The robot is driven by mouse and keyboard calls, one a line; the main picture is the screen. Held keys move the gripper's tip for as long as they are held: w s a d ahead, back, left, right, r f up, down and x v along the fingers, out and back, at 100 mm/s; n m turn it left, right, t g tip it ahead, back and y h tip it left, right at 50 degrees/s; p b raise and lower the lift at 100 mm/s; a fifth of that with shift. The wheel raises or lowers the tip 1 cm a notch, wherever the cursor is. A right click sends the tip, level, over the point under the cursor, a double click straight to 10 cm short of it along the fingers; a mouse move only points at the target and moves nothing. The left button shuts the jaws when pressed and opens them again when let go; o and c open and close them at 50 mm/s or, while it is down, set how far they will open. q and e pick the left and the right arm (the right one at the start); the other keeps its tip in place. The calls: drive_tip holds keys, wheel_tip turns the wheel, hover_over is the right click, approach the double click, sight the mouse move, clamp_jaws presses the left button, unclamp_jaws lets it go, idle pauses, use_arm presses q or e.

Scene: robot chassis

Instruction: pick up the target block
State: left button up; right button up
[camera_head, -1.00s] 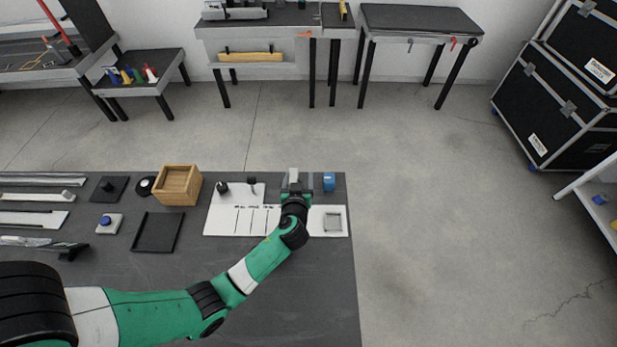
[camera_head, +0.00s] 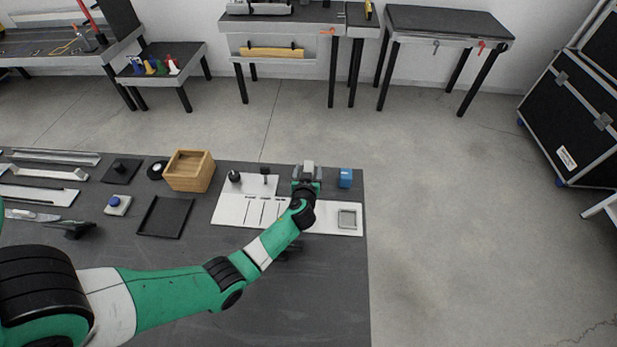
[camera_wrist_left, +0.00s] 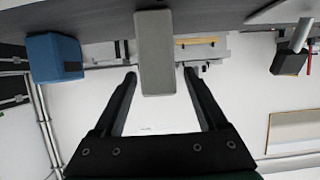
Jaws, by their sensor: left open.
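A plain grey block (camera_wrist_left: 154,52) stands between the two fingers of my left gripper (camera_wrist_left: 156,72) in the left wrist view, with a gap on each side. The fingers are apart and do not appear to touch it. In the head view the grey block (camera_head: 308,167) shows just beyond my left gripper (camera_head: 306,178) at the table's far edge. A blue block (camera_head: 345,178) stands to the right of the gripper; it is also in the left wrist view (camera_wrist_left: 54,57), left of the fingers. My right gripper is not in view.
A white board (camera_head: 233,211) with slots lies under and beside my left gripper, carrying a small grey square frame (camera_head: 347,219). A wooden box (camera_head: 190,171) and a black tray (camera_head: 165,216) are to its left. The table (camera_head: 330,280) is bare at the front right.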

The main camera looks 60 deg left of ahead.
sight(308, 168)
use_arm(q)
drive_tip(key=shift+w+a+f, duration=0.15)
drive_tip(key=shift+a, duration=0.1)
clamp_jaws()
idle(0.4)
drive_tip(key=shift+r+p, duration=0.35)
drive_tip(key=shift+r, duration=0.25)
wheel_tip(308, 168, up, 3)
drive_tip(key=shift+f+p, duration=0.15)
drive_tip(key=shift+p, duration=0.65)
drive_tip(key=s+d+r+p, duration=0.9)
drive_tip(key=s+p, duration=0.1)
drive_tip(key=p, duration=0.1)
drive_tip(key=shift+s+r, duration=0.15)
drive_tip(key=shift+s, duration=0.25)
